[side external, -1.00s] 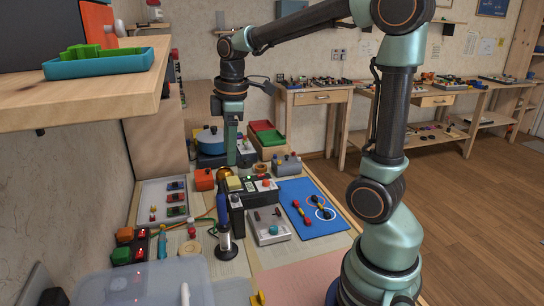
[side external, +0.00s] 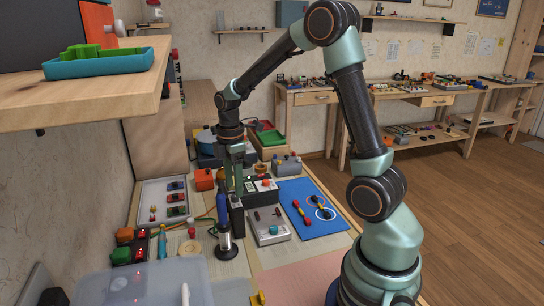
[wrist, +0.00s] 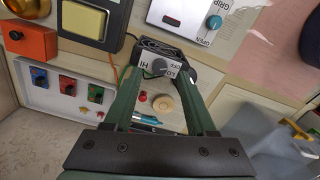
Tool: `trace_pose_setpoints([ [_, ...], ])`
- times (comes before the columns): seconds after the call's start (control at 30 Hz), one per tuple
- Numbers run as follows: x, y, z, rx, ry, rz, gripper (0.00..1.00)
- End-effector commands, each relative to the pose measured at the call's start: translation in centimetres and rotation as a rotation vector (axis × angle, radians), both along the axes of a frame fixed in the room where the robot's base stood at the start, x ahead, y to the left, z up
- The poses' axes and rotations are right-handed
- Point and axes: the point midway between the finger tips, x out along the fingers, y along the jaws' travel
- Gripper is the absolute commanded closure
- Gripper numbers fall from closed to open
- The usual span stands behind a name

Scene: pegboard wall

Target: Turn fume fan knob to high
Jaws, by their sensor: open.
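The fume fan is a black box (side external: 237,216) on the bench, and it also shows with its grille (wrist: 160,48) in the wrist view. Its round grey knob (wrist: 160,66) sits among HI, LO and OFF labels on the face. My gripper (wrist: 162,73) is open, with a green finger on each side of the knob in the wrist view. I cannot tell how far the fingertips are from it. In the side view my gripper (side external: 237,188) points down just above the black box. The knob itself is not visible there.
A grey control box with a teal knob (side external: 268,227) and a blue mat (side external: 312,222) lie to the right. An orange box (side external: 204,180) and a white tray of parts (side external: 160,203) are to the left.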

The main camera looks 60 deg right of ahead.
Motion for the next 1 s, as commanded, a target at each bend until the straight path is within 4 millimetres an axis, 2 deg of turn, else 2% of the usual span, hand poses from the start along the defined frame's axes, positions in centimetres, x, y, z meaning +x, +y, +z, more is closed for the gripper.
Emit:
trace_pose_setpoints([
  [0.2,0.0,0.0,-2.2,0.001,0.002,0.0,0.44],
  [0.57,0.0,0.0,-2.6,0.0,-0.001,0.0,0.44],
  [0.7,0.0,0.0,-2.6,0.0,-0.001,0.0,0.97],
  [0.73,0.0,0.0,-2.6,0.0,-0.001,0.0,1.0],
  [1.0,0.0,0.0,-2.6,0.0,0.0,-0.013,1.0],
])
